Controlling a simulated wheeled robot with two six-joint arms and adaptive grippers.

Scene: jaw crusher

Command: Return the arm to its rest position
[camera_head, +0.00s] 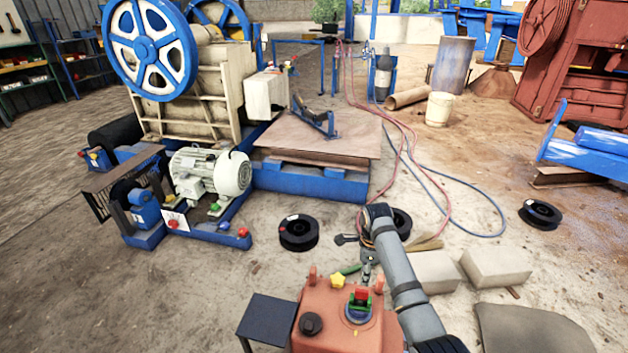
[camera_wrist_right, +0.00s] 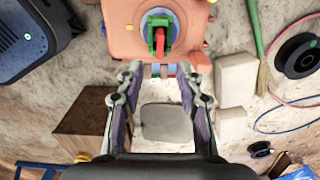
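My right arm (camera_head: 405,285) reaches in from the lower right of the head view, beside an orange box. Its gripper (camera_head: 367,272) is near the far edge of that box and is small and partly hidden there. In the right wrist view the right gripper (camera_wrist_right: 160,85) has its two fingers wide apart with nothing between them. The orange box (camera_head: 312,341) bears a red and green part (camera_head: 360,297) in a blue ring. The orange box (camera_wrist_right: 122,38) also shows just ahead of the fingers, with the red and green part (camera_wrist_right: 159,35). My left gripper does not show.
A blue-wheeled jaw crusher (camera_head: 200,95) with a motor (camera_head: 215,172) stands at the left. Black spools (camera_head: 298,233) lie on the floor. Pale blocks (camera_head: 495,266) lie right of my arm. Hoses (camera_head: 470,195) cross the floor. A dark small table (camera_head: 265,318) adjoins the box.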

